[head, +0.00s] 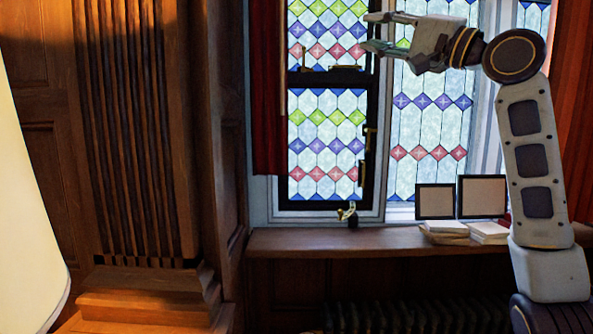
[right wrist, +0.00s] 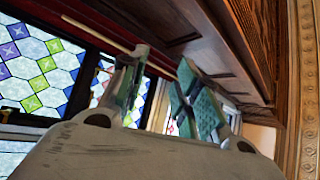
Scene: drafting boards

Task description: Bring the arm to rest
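My right arm comes up along the right side of the head view, its upper links raised and bent over to the left. My right gripper (head: 379,33) is held high in front of the stained-glass window (head: 433,125). Its fingers point left and stand apart, with nothing between them. In the right wrist view the two green-padded fingers of the gripper (right wrist: 160,82) also show a gap. My left arm and left gripper are not in view.
Below the window is a wooden sill (head: 350,238) with two dark frames, a left one (head: 434,201) and a right one (head: 482,197), and books (head: 488,231). A red curtain (head: 268,100) hangs left of the window. Carved wood panelling (head: 130,130) fills the left.

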